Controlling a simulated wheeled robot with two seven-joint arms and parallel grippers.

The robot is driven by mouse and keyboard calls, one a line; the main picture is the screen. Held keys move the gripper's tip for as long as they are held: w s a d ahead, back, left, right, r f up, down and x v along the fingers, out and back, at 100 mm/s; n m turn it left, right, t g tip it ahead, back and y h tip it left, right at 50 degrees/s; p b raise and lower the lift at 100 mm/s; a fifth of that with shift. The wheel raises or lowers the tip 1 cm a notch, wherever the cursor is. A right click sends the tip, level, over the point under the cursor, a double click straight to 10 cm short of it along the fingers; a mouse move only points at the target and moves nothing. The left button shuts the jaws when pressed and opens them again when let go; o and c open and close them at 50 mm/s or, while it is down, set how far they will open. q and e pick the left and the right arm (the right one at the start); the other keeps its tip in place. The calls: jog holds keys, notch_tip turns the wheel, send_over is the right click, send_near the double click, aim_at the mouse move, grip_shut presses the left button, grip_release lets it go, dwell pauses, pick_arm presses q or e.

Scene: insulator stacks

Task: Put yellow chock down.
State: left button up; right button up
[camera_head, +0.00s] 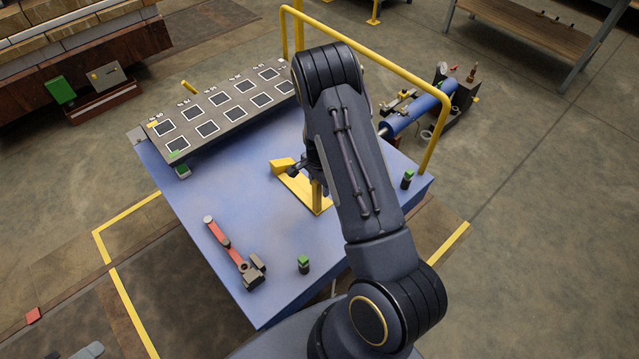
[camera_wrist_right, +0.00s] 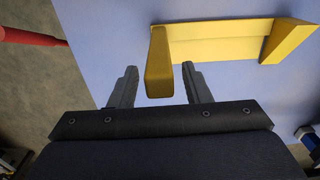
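The yellow chock (camera_head: 297,188) lies on the blue table, near the middle of its top. It shows in the right wrist view (camera_wrist_right: 220,42) as a flat plate with a raised block at each end. My right gripper (camera_head: 303,172) is down at the chock, partly hidden by my own arm. In the right wrist view its two fingers (camera_wrist_right: 159,75) stand apart on either side of the left raised block, with a gap on both sides. The right gripper is open. My left gripper is in neither view.
On the blue table (camera_head: 185,210) are a red-handled tool (camera_head: 235,252), a green-topped dark piece (camera_head: 303,264) and another (camera_head: 407,179). A grey panel with square pads (camera_head: 220,110) lies along the back. A yellow rail (camera_head: 385,65) edges the far right. The table's left middle is clear.

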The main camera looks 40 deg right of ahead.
jog(key=shift+r, duration=0.15)
notch_tip(320, 180, up, 12)
jog(key=shift+f+p, duration=0.1)
jog(key=shift+p, duration=0.3)
jog(key=s+a+r+n+t+y, duration=0.2)
jog(key=s+a+r+n, duration=0.35)
jog(key=s+r, duration=0.35)
jog(key=s+a+r+n+t+y, duration=0.2)
jog(key=s+a+r+n, duration=0.4)
jog(key=r, duration=0.5)
jog(key=s+a+n+t, duration=0.1)
jog(key=s+a+n, duration=0.3)
jog(key=s, duration=0.4)
jog(key=shift+s+a+r+t, duration=0.15)
jog(key=shift+s+a+t, duration=0.05)
jog(key=shift+a+t, duration=0.1)
jog(key=shift+r, duration=0.1)
